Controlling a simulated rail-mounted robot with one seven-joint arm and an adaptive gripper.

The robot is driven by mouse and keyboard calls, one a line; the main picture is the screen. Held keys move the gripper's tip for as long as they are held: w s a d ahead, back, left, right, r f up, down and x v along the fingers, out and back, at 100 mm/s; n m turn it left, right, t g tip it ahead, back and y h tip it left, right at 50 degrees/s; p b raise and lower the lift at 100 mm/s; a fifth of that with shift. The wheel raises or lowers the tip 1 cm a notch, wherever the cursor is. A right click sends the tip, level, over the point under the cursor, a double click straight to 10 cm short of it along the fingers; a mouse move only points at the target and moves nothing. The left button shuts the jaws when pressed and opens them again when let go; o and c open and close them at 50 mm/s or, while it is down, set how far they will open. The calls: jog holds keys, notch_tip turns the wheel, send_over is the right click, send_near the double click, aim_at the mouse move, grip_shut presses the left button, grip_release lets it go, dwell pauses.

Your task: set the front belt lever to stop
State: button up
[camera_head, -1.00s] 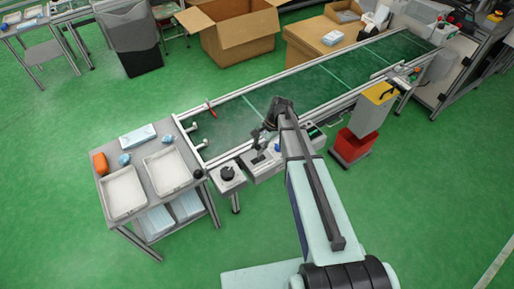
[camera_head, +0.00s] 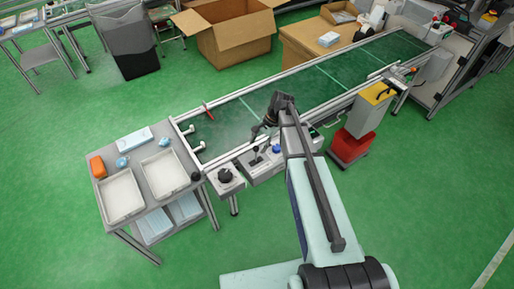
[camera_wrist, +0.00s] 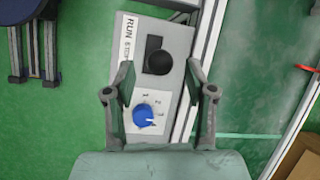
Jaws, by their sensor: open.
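The front belt lever has a black knob (camera_wrist: 160,62) standing over a dark slot on a grey control box, beside a white label reading RUN and, below it, STOP in the wrist view. The knob covers the lower part of the slot, near STOP; its exact setting is hard to tell. The lever (camera_head: 256,156) also shows on the control box (camera_head: 266,168) in the head view. My gripper (camera_wrist: 159,72) is open, its two fingers on either side of the knob in the picture, with no visible contact. In the head view my gripper (camera_head: 264,131) is above the box's belt side.
A blue dial (camera_wrist: 143,115) with a numbered scale sits on the same box. A separate box with a black knob (camera_head: 225,175) stands to the left. The green conveyor belt (camera_head: 235,125) runs behind; a cart with white trays (camera_head: 123,194) stands at left.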

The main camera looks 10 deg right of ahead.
jog(key=v, duration=0.9)
jog(key=shift+w, duration=0.1)
jog(key=s+f+n+g+h, duration=0.1)
jog(key=s+f+n+h, duration=0.2)
jog(key=s+f+n, duration=1.05)
jog(key=s+f+m+g, duration=0.1)
jog(key=s+f, duration=0.4)
jog(key=s, duration=0.5)
jog(key=s+a+f+m+g+h, duration=0.1)
jog(key=s+f, duration=0.4)
jog(key=s, duration=0.6)
jog(key=s+f+m+g, duration=0.1)
jog(key=s+f+g, duration=0.1)
jog(key=s+f, duration=0.4)
jog(key=s, duration=0.5)
jog(key=shift+s+a+g+h, duration=0.15)
jog(key=shift+a+g+h, duration=0.15)
jog(key=shift+a+h, duration=0.1)
jog(key=shift+r, duration=0.1)
